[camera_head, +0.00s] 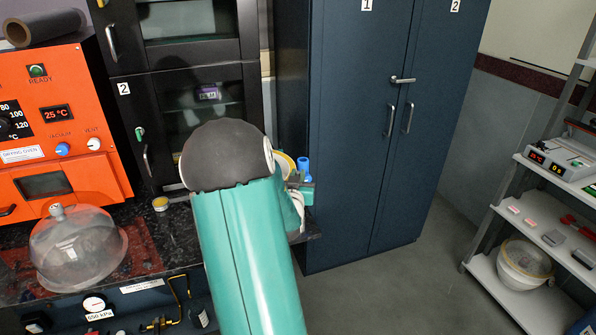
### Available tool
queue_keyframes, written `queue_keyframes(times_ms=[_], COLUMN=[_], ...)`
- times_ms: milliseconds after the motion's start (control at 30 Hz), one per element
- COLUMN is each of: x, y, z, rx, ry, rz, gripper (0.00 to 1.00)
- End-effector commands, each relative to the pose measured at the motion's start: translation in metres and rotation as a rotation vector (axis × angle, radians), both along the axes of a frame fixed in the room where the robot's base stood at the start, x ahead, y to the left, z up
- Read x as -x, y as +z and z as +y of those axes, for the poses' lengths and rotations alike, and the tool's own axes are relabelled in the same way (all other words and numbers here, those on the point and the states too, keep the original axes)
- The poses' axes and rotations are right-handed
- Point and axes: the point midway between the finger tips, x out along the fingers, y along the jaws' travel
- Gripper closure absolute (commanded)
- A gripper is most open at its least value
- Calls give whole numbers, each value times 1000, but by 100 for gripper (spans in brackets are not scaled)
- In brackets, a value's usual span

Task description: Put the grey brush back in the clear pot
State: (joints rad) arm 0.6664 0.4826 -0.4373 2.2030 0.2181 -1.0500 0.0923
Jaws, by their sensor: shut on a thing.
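My teal arm rises through the middle of the view, and its dark rounded joint covers part of the bench's right end. My gripper's fingers are hidden behind it; only small teal, white and blue parts show at the joint's right edge, and I cannot tell which belong to my wrist. I do not see the grey brush or the clear pot.
The dark bench top (178,239) carries an orange drying oven (70,125), a clear dome (75,250) and a small yellow-topped jar (160,203). A black glass-fronted cabinet (190,66) and blue cupboard (365,150) stand behind. Open floor (400,290) lies before the shelf rack (540,205).

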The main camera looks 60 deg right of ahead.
Motion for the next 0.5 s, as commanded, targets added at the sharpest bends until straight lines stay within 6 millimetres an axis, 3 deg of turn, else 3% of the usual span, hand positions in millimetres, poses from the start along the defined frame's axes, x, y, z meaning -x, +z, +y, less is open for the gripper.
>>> queue_keyframes(times_ms=[500], x=[0], y=[-38], z=[-4], rx=[-2], ry=[-1], rz=[1], gripper=[100])
